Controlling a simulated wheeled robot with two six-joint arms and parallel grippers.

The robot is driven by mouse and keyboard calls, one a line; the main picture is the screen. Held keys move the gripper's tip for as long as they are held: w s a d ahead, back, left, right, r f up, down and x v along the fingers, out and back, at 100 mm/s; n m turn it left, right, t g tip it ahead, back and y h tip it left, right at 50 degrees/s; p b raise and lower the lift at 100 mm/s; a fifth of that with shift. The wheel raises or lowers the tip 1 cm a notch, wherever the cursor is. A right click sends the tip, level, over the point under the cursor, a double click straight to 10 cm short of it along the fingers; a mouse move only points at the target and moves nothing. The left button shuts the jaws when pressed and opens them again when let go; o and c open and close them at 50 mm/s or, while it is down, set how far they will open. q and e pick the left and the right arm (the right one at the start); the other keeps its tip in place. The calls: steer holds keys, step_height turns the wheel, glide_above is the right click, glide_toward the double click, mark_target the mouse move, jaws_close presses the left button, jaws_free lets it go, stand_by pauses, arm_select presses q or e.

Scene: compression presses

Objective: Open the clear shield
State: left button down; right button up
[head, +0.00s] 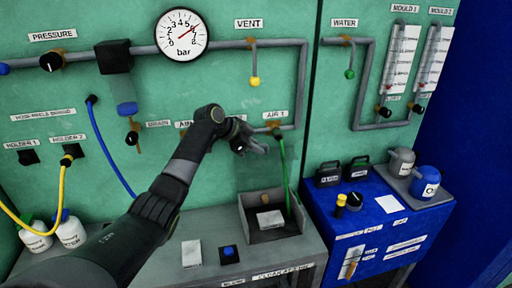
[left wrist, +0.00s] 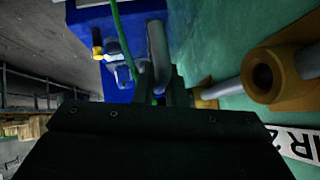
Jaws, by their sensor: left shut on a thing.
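I cannot make out a clear shield in either view. My left gripper (head: 258,147) is at the green wall panel, just below the pipe and left of the AIR 1 label (head: 275,114). In the left wrist view its fingers (left wrist: 166,90) are shut on a grey rod-like handle (left wrist: 157,50) with a small blue part at the fingers. A brass-coloured fitting (left wrist: 265,75) on a grey pipe is close beside them, near a label ending in "R 2". My arm hides part of the panel. My right gripper is not in view.
A green hose (head: 282,165) hangs right of the gripper, above an open grey tray (head: 262,238) on the bench. A blue cabinet (head: 330,222) with small containers stands to the right. A pressure gauge (head: 181,35) and a yellow-tipped valve lever (head: 255,81) are above.

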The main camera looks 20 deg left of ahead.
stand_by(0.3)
arm_select(q)
steer(key=c, duration=1.5)
jaws_free()
steer(key=shift+a, duration=0.1)
steer(key=b+v, duration=0.4)
steer(key=v, duration=1.3)
steer(key=shift+s+r+b, duration=0.1)
steer(key=shift+r+b, duration=0.1)
steer(key=shift+b, duration=0.1)
